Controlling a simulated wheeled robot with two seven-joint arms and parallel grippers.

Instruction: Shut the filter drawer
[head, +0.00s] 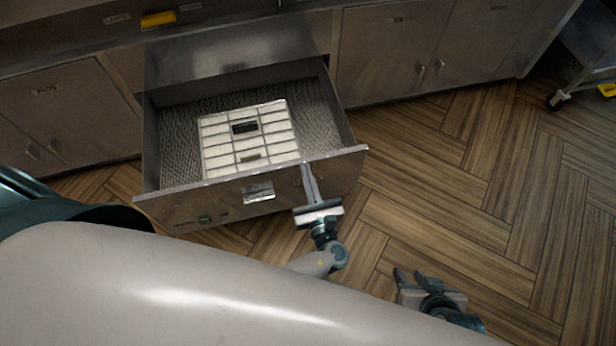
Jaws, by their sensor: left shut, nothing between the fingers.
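The filter drawer (345,170) is pulled well out of the steel cabinet. A white gridded filter panel (222,150) lies inside it on a grey textured bottom. The drawer front has a small metal handle (258,192) near its middle. My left gripper (306,166) is shut and empty, its fingers against or just before the drawer front, right of the handle. I cannot tell whether they touch. My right gripper (411,273) is open and empty over the floor, to the right of the drawer and apart from it.
Closed cabinet doors (390,50) flank the drawer on both sides. A yellow handle (158,19) sits on the panel above. A wheeled cart (590,45) stands at the far right. The wooden floor right of the drawer is clear.

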